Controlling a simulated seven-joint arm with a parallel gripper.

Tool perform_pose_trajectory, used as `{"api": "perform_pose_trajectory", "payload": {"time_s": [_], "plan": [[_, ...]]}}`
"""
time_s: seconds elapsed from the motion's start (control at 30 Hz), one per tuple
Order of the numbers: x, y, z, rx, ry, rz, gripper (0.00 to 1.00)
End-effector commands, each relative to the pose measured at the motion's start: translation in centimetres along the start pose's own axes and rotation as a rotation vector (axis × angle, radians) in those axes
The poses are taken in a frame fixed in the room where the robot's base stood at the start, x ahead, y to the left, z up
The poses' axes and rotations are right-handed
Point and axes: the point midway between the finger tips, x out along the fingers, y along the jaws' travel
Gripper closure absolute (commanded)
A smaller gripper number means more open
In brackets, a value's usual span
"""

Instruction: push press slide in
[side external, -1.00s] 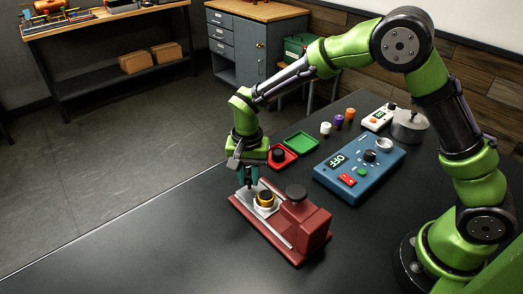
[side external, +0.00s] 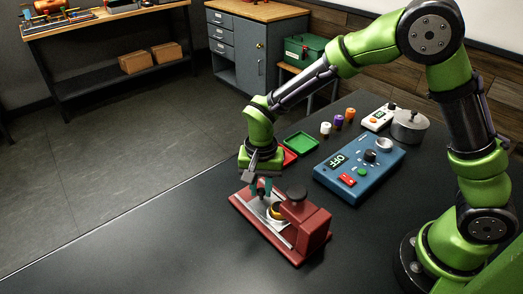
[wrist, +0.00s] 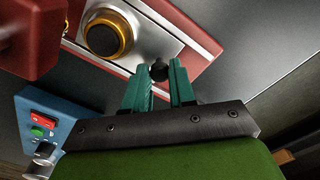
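My gripper (side external: 262,188) is at the slide's outer end. Its teal fingers (wrist: 163,72) stand on either side of the slide's small black knob (wrist: 159,70), which fills the gap at their tips.
A blue control box (side external: 362,170) reading OFF stands behind the press. A green tray (side external: 301,141) and a red tray (side external: 290,157) lie behind my gripper. Several small capped pieces and a grey pot (side external: 410,126) stand farther back. The table left of the press is clear.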

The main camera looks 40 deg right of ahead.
Motion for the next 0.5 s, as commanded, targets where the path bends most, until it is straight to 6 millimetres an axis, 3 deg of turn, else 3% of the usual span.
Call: {"api": "perform_pose_trajectory", "payload": {"time_s": [0.03, 0.13, 0.5], "plan": [[0.00, -0.03, 0.02, 0.000, 0.000, 0.000, 0.67], [0.01, -0.02, 0.00, 0.000, 0.000, 0.000, 0.52], [-0.56, -0.05, -0.06, 0.000, 0.001, -0.001, 0.52]]}}
